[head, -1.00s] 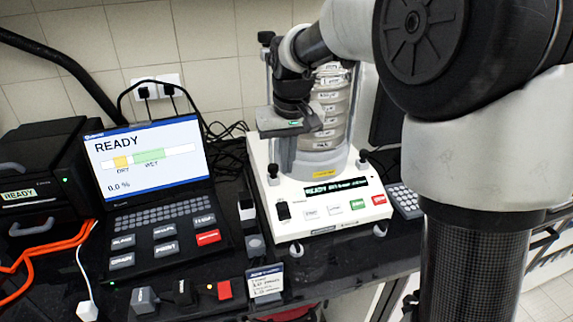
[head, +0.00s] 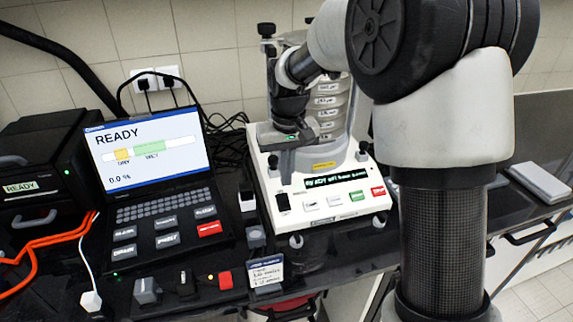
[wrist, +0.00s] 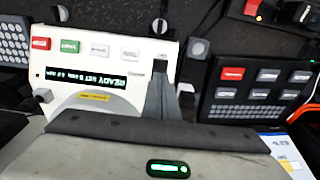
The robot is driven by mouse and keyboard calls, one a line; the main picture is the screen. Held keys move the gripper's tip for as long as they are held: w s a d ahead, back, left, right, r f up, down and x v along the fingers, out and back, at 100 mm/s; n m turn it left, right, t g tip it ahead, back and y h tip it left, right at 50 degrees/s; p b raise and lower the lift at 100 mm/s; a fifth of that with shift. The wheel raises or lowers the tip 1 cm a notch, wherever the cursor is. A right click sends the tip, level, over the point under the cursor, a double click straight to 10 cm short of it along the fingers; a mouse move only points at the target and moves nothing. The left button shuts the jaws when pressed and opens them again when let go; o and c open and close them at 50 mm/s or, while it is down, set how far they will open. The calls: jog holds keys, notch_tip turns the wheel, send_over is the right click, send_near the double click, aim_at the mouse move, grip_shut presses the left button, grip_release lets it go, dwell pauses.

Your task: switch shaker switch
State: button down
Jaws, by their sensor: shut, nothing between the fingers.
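The shaker (head: 262,185) is a white unit with a lit black display. Its black switch (head: 283,202) sits at the front left of its panel. In the wrist view, which is turned around, the switch (wrist: 166,48) shows near the panel's right edge. My gripper (head: 284,172) is shut and empty, pointing down above the rear left of the panel, behind the switch. In the wrist view its fingertips (wrist: 160,62) lie just below the switch in the picture. Whether they touch the panel cannot be told.
A sieve stack (head: 328,105) stands on the shaker behind my gripper. White, green and red buttons (head: 378,191) line the panel's front right. A laptop (head: 150,150) reading READY stands to the left, with a small sign (head: 266,272) at the bench's front edge.

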aim_at(285, 205)
jog(key=f, duration=0.8)
jog(key=shift+w+a, duration=0.1)
jog(key=shift+w, duration=0.3)
